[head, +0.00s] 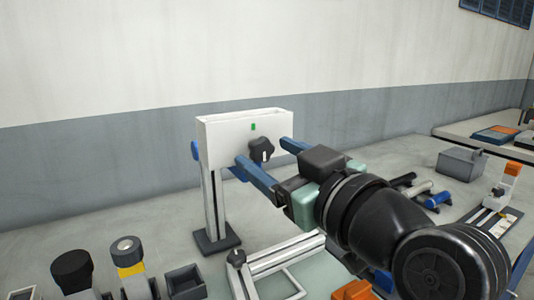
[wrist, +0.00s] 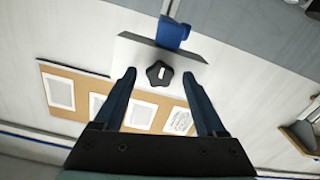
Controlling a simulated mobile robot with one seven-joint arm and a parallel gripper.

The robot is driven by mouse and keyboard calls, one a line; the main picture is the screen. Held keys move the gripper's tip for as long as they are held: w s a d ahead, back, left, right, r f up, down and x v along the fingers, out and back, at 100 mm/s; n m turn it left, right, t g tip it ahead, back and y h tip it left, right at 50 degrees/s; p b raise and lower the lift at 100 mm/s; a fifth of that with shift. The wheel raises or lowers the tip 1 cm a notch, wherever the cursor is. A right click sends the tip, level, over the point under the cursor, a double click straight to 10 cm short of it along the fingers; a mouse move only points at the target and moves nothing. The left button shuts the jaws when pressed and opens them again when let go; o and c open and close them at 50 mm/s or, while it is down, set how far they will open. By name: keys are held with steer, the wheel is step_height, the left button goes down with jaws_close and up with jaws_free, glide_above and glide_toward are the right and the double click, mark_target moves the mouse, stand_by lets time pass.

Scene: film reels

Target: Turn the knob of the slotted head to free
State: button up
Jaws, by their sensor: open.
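The slotted head is a white upright box (head: 218,132) on a post, with a small green mark (head: 253,126) on its front. A black lobed knob (head: 261,149) sits on that front face, below the mark. My gripper (head: 263,152) is open, its two blue fingers reaching toward the face, one on each side of the knob. In the wrist view the knob (wrist: 152,78) has a white mark on it and lies between and slightly beyond the open fingertips (wrist: 159,73). I see no clear contact with the knob.
A dark base plate (head: 216,243) carries the post. A white rail frame (head: 270,262) lies in front. A black-topped device (head: 73,272), a yellow-banded one (head: 129,262) and a dark open bin (head: 185,281) stand at lower left. A grey bin (head: 461,164) stands at right.

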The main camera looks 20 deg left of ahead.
steer(key=v, duration=1.1)
steer(key=shift+s+d, duration=0.2)
